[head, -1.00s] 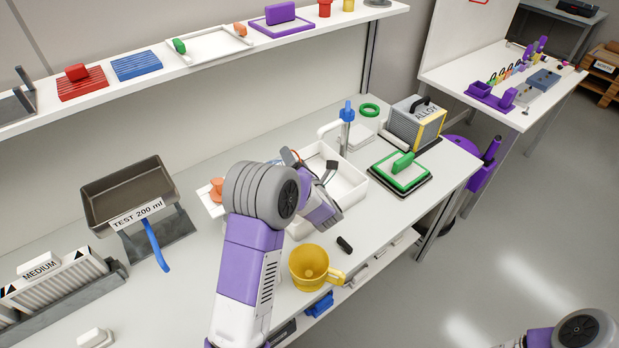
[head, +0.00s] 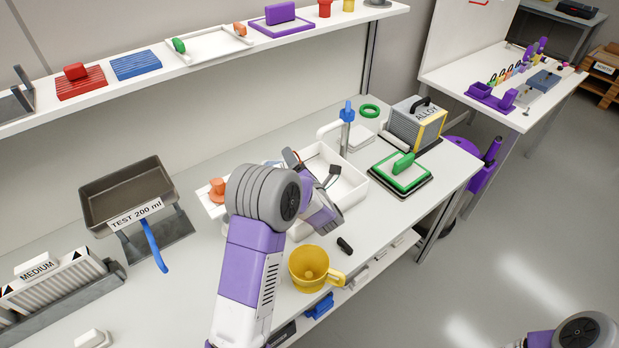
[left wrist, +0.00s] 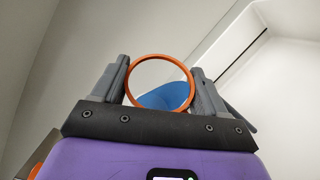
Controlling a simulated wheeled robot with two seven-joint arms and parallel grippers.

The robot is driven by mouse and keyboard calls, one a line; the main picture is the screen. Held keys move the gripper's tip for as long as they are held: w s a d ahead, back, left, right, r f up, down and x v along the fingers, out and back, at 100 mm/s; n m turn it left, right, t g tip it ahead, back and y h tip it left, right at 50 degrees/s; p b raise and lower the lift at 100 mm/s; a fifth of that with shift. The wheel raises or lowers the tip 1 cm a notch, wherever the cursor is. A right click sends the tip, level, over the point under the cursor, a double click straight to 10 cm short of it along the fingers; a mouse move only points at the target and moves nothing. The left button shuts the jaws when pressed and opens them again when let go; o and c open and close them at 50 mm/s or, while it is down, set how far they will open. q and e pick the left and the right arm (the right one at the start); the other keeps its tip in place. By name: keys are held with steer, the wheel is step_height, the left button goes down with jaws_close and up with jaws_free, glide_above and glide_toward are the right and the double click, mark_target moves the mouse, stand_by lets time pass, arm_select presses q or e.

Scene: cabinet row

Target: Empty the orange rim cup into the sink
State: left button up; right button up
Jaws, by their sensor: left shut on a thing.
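My left gripper (head: 312,176) is over the left part of the white sink (head: 352,192), with its fingers turned sideways. It is shut on the orange rim cup, whose orange rim (left wrist: 160,57) shows as a ring between the fingers in the left wrist view. My right gripper is out of view; only part of my right arm shows at the lower right.
A tap with a blue top (head: 347,112) stands at the sink's back edge. A yellow mug (head: 309,262) and a small black object (head: 345,245) are in front. An orange object (head: 217,187) is left of my wrist. A green-edged tray (head: 400,175) lies right of the sink.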

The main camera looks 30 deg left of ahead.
arm_select(q)
steer(key=shift+w+d+r+m+t+p, duration=0.1)
steer(key=shift+d+r+m+t+p, duration=0.15)
steer(key=shift+r+m, duration=0.55)
stand_by(0.4)
steer(key=shift+w+d+r+m+t+y+p, duration=0.1)
steer(key=shift+w+d+m+t+y+p, duration=0.3)
steer(key=shift+d+m+p, duration=0.35)
stand_by(0.6)
steer(key=shift+d+r+m+t+p, duration=0.1)
steer(key=shift+r+m+t+p, duration=0.55)
steer(key=shift+m+p, duration=0.55)
stand_by(0.3)
steer(key=shift+w+r, duration=0.1)
